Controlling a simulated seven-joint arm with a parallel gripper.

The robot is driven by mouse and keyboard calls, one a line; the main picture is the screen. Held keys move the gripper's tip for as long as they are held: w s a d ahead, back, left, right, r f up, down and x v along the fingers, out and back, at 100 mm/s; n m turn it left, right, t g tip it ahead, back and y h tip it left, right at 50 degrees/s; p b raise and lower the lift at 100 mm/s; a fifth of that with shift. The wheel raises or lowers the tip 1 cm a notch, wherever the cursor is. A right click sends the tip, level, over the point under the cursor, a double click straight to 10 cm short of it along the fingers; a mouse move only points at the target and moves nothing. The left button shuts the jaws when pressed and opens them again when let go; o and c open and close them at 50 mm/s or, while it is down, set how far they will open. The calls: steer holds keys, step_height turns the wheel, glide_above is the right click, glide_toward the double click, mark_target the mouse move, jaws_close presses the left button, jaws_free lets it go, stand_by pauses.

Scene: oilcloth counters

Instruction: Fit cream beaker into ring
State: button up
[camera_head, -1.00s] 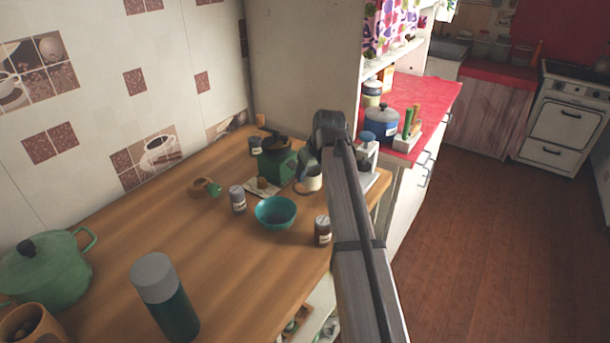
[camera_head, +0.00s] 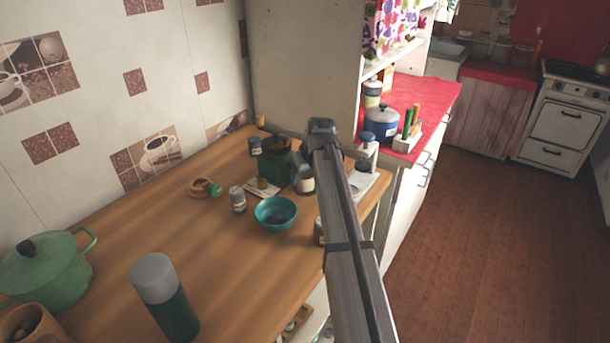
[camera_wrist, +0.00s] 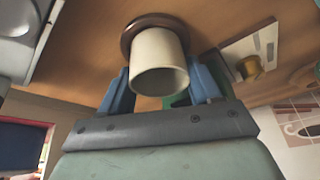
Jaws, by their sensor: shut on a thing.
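The cream beaker (camera_wrist: 158,52) stands between the two blue fingers of my gripper (camera_wrist: 160,76), which is shut on it. Its open mouth faces the wrist camera. The dark brown ring (camera_wrist: 129,35) shows around the beaker's far end in the wrist view. I cannot tell whether the beaker's base is inside the ring or just above it. In the head view the beaker (camera_head: 306,184) is partly hidden by my arm, at the right rear part of the wooden counter. The ring is not clearly seen there.
A green canister (camera_head: 275,163) stands close behind the beaker. A white board with a small knob-like thing (camera_head: 263,183), a teal bowl (camera_head: 276,215) and a grey-lidded jar (camera_head: 238,200) are nearby. A dark jar is mostly behind my arm.

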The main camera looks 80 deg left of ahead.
steer(key=shift+f, duration=0.15)
steer(key=o, duration=1.1)
steer(key=v, duration=1.2)
steer(key=shift+r, duration=0.25)
